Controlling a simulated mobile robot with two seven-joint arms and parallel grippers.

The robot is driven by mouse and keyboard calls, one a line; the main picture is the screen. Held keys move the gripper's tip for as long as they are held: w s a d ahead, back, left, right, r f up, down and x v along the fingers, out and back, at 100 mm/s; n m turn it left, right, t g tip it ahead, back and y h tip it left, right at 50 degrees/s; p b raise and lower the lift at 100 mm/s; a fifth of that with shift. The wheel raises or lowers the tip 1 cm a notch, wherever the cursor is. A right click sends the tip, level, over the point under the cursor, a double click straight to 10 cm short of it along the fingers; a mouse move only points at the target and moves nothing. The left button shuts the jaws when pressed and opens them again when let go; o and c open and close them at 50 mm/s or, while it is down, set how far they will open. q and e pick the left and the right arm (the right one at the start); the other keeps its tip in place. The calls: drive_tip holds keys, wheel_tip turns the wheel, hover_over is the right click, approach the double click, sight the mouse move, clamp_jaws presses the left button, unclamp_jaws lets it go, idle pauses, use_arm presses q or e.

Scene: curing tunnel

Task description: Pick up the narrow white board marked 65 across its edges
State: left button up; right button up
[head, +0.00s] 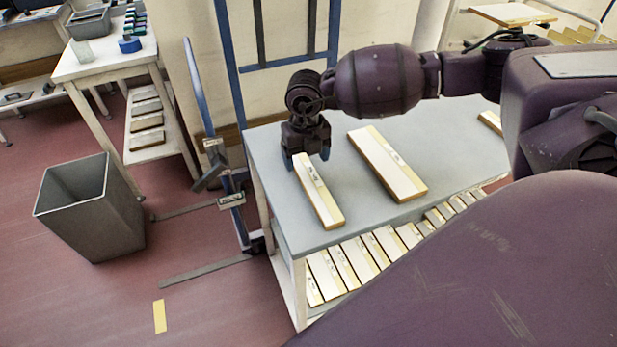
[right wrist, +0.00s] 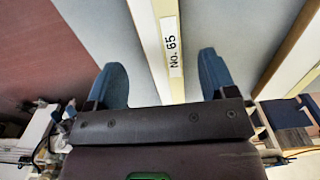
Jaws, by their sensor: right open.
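The narrow white board (head: 320,192) lies on the left part of the grey table top, its long side running from the back toward the front edge. In the right wrist view the narrow board (right wrist: 151,40) carries a label reading "No. 65". My right gripper (head: 307,160) is over the board's far end, pointing down. In the right wrist view my right gripper (right wrist: 163,82) is open, with one blue fingertip on each side of the board and gaps between. The fingers look apart from the board. My left gripper is not in view.
A wider board (head: 388,165) lies to the right on the grey table (head: 268,165). Another board (head: 491,122) lies farther right. Several boards sit on the shelf below. A grey bin (head: 90,205) and a blue upright frame (head: 215,145) stand left of the table.

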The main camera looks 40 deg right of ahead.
sight(307, 172)
wheel_tip(307, 172, down, 4)
drive_tip(key=shift+d+f, duration=0.1)
drive_tip(key=shift+f, duration=0.15)
drive_tip(key=shift+c, duration=0.3)
drive_tip(key=c, duration=1)
